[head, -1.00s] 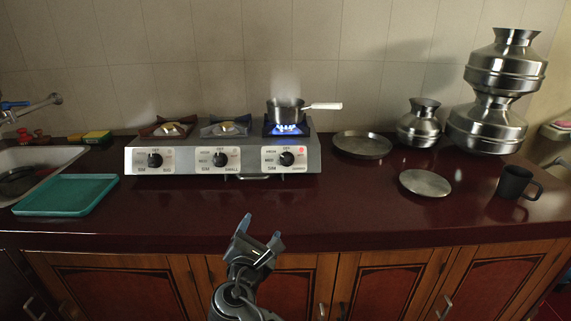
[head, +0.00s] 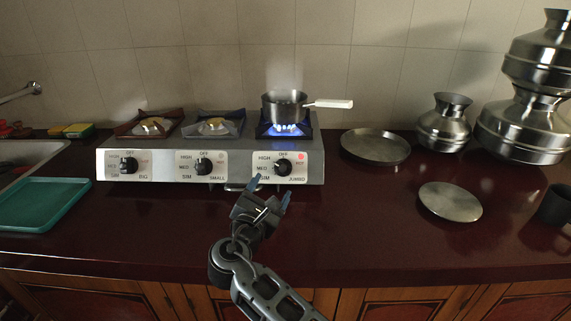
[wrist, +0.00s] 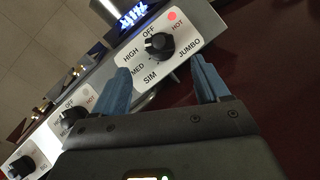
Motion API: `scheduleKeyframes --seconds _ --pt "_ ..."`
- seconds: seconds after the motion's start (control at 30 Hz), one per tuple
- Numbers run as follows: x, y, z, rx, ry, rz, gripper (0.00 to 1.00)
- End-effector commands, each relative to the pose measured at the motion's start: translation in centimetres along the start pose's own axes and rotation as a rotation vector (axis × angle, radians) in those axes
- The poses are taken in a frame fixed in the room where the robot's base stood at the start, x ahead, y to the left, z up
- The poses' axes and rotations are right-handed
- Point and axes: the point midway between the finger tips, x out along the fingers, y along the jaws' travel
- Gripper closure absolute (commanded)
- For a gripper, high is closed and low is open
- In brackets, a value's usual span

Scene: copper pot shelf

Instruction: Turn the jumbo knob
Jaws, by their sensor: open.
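The jumbo knob (head: 283,168) is a round black knob on a white panel at the right end of the stove front (head: 230,184). Its panel reads OFF, HIGH, MED, SIM and JUMBO, with a red HOT light lit. In the wrist view the jumbo knob (wrist: 158,46) lies ahead, between the directions of the two blue fingertips. My gripper (head: 270,193) is open and empty, just in front of and slightly below the knob, apparently not touching it. It also shows in the wrist view (wrist: 163,88). A blue flame (head: 287,129) burns on the burner above this knob.
A steaming saucepan (head: 284,106) sits on the lit burner, its white handle (head: 332,104) pointing right. The small knob (head: 204,167) and big knob (head: 128,165) are to the left. Metal plates (head: 450,202) and pots stand right; a teal tray (head: 42,204) lies left.

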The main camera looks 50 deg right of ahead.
Motion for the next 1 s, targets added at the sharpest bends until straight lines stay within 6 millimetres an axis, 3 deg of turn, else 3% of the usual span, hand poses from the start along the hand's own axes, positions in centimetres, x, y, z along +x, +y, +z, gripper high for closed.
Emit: scheduleKeyframes --seconds 0.17,0.6,1.0 --pt "1.4 0.0 0.1 -0.002 -0.003 -0.004 0.26" --pt "7.2 0.1 0.1 -0.001 -0.003 -0.001 0.26" --pt "7.8 0.0 0.1 -0.001 -0.001 -0.001 0.28"
